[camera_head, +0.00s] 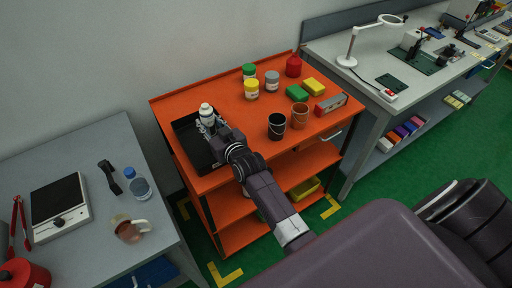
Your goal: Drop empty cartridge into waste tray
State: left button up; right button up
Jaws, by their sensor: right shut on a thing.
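An orange cart (225,100) stands in the middle, with a black tray (186,127) on the left end of its top. My right gripper (209,126) reaches over the tray from the lower right. It is shut on a small white cartridge (206,111), which looks roughly upright. The cartridge shows against the tray's inside and back area; I cannot tell whether it touches the tray floor. The fingers and wrist hide its lower part and part of the tray. My left gripper is not in view.
On the cart stand several jars, including a yellow one (251,89), a black cup (276,126), a copper-coloured cup (299,116) and green and yellow blocks. A grey table (85,160) with a bottle (138,184) is at left; a workbench with a lamp (351,50) is at right.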

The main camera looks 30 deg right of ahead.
jog(key=shift+r, duration=0.15)
jog(key=o, duration=1.4)
jog(key=shift+c, duration=0.2)
jog(key=shift+s, duration=0.3)
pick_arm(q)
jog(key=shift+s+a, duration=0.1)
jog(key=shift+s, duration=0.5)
pick_arm(e)
jog(key=v, duration=1.1)
jog(key=shift+s, duration=0.25)
